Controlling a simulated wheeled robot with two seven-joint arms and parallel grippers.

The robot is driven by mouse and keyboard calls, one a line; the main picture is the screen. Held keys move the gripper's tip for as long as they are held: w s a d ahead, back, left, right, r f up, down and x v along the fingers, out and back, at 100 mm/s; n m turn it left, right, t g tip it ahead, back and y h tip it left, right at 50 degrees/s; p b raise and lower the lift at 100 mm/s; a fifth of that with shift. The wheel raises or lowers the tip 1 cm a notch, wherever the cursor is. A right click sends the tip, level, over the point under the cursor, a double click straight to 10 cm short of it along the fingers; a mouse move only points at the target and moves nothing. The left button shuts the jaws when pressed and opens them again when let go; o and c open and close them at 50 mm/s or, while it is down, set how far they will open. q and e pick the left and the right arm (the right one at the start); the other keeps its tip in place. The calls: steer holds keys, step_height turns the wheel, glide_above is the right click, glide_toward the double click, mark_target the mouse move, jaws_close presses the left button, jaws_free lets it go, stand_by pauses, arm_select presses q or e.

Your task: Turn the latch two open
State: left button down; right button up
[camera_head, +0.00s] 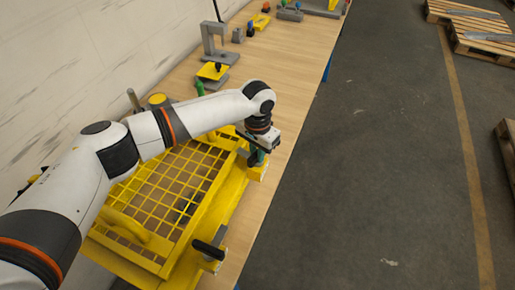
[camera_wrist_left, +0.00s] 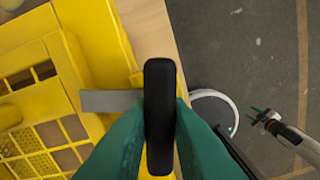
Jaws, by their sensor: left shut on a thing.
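A yellow guard with a mesh panel (camera_head: 184,180) lies on the table, with two latches on its right side. The near latch has a black handle (camera_head: 208,249). My left gripper (camera_head: 257,157) is at the far latch and covers much of it in the head view. In the left wrist view, its green fingers are shut on a black latch handle (camera_wrist_left: 160,105), one on each side. A grey metal bar (camera_wrist_left: 110,100) sticks out left from behind the handle. My right gripper (camera_wrist_left: 262,117) shows small at the right of the wrist view, apart from the guard, its fingers spread.
The wooden table (camera_head: 295,95) has a bare strip along its right edge. A grey stand (camera_head: 215,43), a yellow plate (camera_head: 212,71) and small parts stand toward the back. A pale wall runs along the left. Wooden pallets (camera_head: 480,35) lie on the floor.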

arm_select(q)
steer(key=m+p, duration=0.1)
steer(key=m, duration=0.2)
steer(key=shift+r+m, duration=0.15)
steer(key=shift+m, duration=0.25)
steer(key=m+p, duration=0.1)
steer(key=m, duration=0.2)
steer(key=shift+m, duration=0.3)
steer(key=m, duration=0.3)
steer(key=shift+m, duration=0.3)
steer(key=shift+m+p, duration=0.35)
steer(key=shift+m, duration=1.35)
steer(key=shift+w+m, duration=0.1)
steer(key=shift+m, duration=0.2)
steer(key=c, duration=1.4)
jaws_free()
steer(key=shift+o, duration=0.2)
